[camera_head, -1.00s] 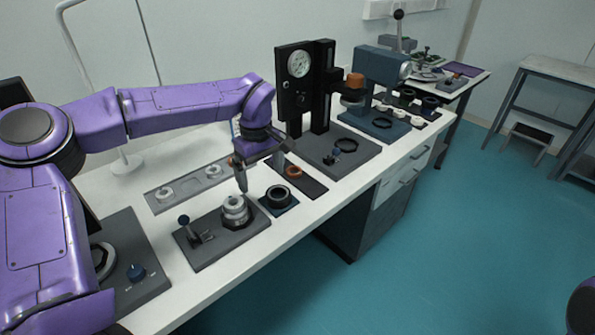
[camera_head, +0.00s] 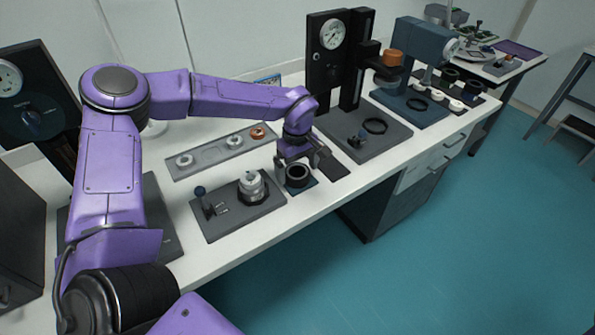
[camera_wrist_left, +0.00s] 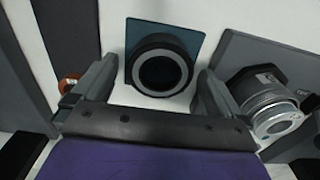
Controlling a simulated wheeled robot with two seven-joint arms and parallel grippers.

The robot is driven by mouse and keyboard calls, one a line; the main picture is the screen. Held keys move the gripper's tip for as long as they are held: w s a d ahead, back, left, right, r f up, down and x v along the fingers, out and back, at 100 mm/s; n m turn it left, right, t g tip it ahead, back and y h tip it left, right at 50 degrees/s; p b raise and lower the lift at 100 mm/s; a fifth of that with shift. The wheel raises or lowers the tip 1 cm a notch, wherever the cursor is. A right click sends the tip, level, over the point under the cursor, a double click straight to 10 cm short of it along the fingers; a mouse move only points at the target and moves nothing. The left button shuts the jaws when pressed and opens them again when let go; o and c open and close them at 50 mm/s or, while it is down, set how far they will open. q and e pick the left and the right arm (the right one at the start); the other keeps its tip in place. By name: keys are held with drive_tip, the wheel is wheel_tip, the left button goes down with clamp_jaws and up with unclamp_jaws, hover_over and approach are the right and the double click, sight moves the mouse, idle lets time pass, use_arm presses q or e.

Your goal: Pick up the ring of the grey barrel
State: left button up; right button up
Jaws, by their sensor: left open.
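A dark ring with a grey inner edge (camera_head: 298,176) lies on a small blue mat (camera_head: 311,184); it also shows in the left wrist view (camera_wrist_left: 160,71), on its mat (camera_wrist_left: 140,28). A silver-grey barrel (camera_head: 252,187) stands upright on a grey base plate (camera_head: 232,214), left of the ring; the wrist view shows it at the right (camera_wrist_left: 268,103). My left gripper (camera_head: 299,163) is open and empty, close above the dark ring. In the wrist view its fingers (camera_wrist_left: 157,72) lie either side of the ring, apart from it. My right gripper is out of view.
A knobbed clamp (camera_head: 205,203) stands on the plate left of the barrel. Behind is a grey tray (camera_head: 210,155) with silver and orange rings. A black gauge stand (camera_head: 340,60) rises at the back right. The white table's front strip is clear.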

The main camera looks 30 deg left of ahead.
use_arm(q)
drive_tip(key=c, duration=1)
drive_tip(key=shift+r, duration=0.1)
